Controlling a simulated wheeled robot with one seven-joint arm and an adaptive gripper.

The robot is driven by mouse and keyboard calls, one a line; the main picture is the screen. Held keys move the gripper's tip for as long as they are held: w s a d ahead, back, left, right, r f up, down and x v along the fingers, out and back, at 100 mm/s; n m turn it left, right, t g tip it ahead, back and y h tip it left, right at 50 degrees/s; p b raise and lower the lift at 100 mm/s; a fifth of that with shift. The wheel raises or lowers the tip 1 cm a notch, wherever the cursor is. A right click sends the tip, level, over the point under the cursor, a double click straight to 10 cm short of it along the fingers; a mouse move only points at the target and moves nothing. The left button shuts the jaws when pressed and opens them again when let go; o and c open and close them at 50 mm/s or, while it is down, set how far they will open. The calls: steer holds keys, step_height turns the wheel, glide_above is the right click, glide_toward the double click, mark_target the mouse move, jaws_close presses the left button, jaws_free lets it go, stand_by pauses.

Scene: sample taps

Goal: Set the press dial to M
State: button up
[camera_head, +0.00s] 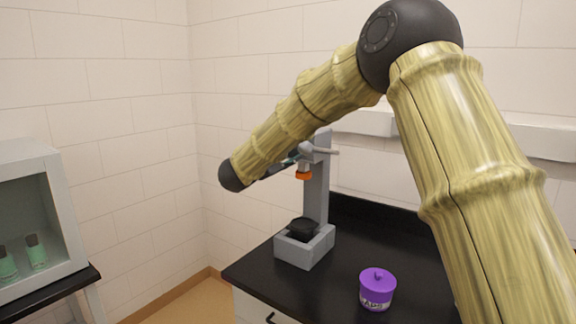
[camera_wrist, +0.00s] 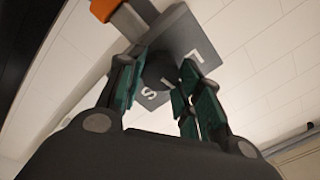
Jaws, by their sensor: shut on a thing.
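The grey press (camera_head: 318,190) stands on the black counter. Its head has an orange tip (camera_head: 303,175), which also shows in the wrist view (camera_wrist: 104,9). In the wrist view, a grey plate (camera_wrist: 186,32) bears white letters; S is at the lower left and L at the right. The dark round press dial (camera_wrist: 160,70) sits in front of this plate. My gripper (camera_wrist: 160,84) has its green-padded fingers shut on the dial, one on each side. In the head view my gripper (camera_head: 284,163) is at the press head, partly hidden by my arm. The dial's pointer and any M are not clearly visible.
A purple lidded jar (camera_head: 377,290) stands on the black counter (camera_head: 340,272), right of the press. A black round item (camera_head: 303,228) sits in the press base. A cabinet (camera_head: 35,170) with small bottles is at the left. The tiled wall is close behind.

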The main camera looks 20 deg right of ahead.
steer(key=shift+f+m+b, duration=0.25)
steer(key=shift+m+b, duration=0.25)
steer(key=shift+b, duration=0.2)
steer(key=o, duration=1)
steer(key=shift+s+r, duration=0.15)
steer(key=shift+o, duration=0.2)
steer(key=v, duration=1.2)
